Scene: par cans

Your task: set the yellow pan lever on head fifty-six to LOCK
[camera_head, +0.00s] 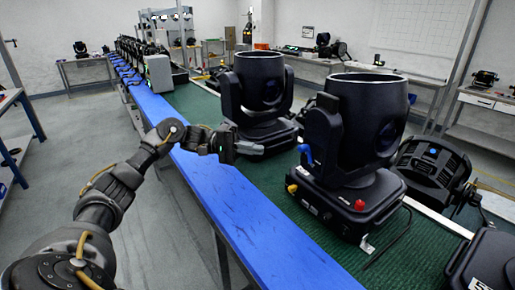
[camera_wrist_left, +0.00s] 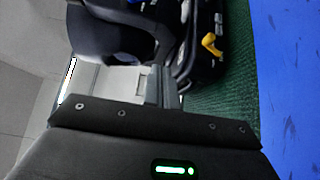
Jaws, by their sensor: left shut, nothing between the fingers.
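A large black moving head (camera_head: 355,130) stands on the green bench top, with a yellow lever (camera_head: 292,188) low on its base and a blue lever (camera_head: 305,152) on its yoke. No readable number shows which head is fifty-six. My left gripper (camera_head: 260,150) is shut and empty, left of this head and apart from its yellow lever. In the left wrist view, a yellow lever (camera_wrist_left: 211,45) stands out from a black base, up and right of my fingertips (camera_wrist_left: 163,80). Its LOCK marking is too small to read. My right gripper is out of view.
A second black head (camera_head: 262,90) stands just behind my left gripper. A blue strip (camera_head: 240,200) edges the bench along the left. Another fixture (camera_head: 432,170) lies at the right, and part of one shows at the lower right corner. The floor at left is clear.

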